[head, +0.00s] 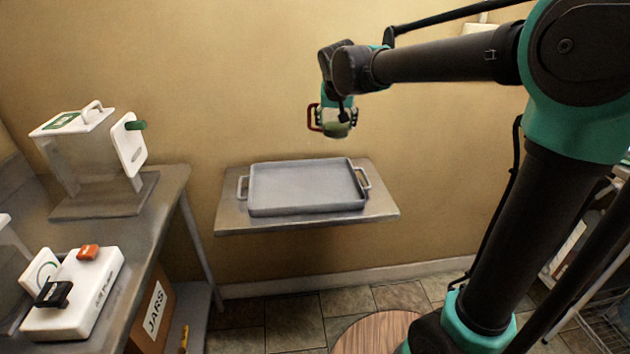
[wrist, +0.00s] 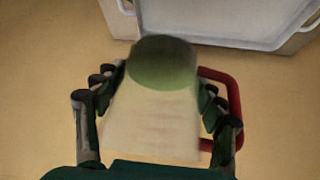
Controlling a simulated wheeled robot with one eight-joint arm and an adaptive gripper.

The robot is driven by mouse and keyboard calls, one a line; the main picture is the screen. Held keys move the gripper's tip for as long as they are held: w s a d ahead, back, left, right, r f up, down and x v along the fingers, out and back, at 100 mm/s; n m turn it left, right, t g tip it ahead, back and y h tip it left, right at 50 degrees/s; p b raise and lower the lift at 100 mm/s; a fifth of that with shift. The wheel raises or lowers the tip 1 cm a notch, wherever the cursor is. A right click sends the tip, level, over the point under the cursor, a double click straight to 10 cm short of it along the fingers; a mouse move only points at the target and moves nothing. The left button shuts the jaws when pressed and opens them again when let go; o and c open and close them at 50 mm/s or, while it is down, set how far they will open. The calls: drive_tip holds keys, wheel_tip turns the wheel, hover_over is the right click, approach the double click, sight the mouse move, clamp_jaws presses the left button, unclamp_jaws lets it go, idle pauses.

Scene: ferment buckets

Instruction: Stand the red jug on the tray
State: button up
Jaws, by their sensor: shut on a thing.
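The red jug (head: 335,129) is a pale, see-through vessel with a red handle and something green at one end. My gripper (head: 338,115) is shut on it and holds it in the air above the tray's back right part, against the wall. In the wrist view the jug (wrist: 150,120) lies between the fingers of my gripper (wrist: 160,92), with its red handle out to the right. The grey tray (head: 305,208) has a low rim and a handle at each end. The tray (wrist: 215,38) also shows at the top of the wrist view, apart from the jug.
The tray lies on a wall shelf (head: 228,222) and its bed is empty. A bench on the left bears a white-topped machine (head: 85,150) and a white device (head: 75,300) with orange and black parts. A box marked JARS (head: 152,315) is below. A round wooden top (head: 378,333) is in front.

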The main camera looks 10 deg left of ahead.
wheel_tip(320, 180, down, 18)
drive_tip(key=shift+f, duration=0.25)
idle(0.4)
drive_tip(key=o, duration=1.3)
drive_tip(key=shift+f, duration=0.1)
drive_tip(key=shift+o, duration=0.2)
drive_tip(key=v, duration=1.2)
drive_tip(key=shift+m+g+h, duration=0.3)
drive_tip(key=shift+g, duration=0.3)
drive_tip(key=s+d+f, duration=0.2)
drive_tip(key=d, duration=0.2)
drive_tip(key=s+d+f, duration=0.1)
drive_tip(key=s+d, duration=0.1)
drive_tip(key=d, duration=0.3)
drive_tip(key=s+d+f, duration=0.2)
drive_tip(key=d, duration=0.3)
drive_tip(key=shift+d+f, duration=0.2)
drive_tip(key=shift+f, duration=0.2)
drive_tip(key=s+d+f, duration=0.4)
drive_tip(key=s+d, duration=0.1)
drive_tip(key=s, duration=0.2)
drive_tip(key=s+d+f+g, duration=0.1)
drive_tip(key=s+d+f, duration=0.4)
drive_tip(key=s+d, duration=0.1)
drive_tip(key=shift+s+f, duration=0.2)
drive_tip(key=shift+s, duration=0.65)
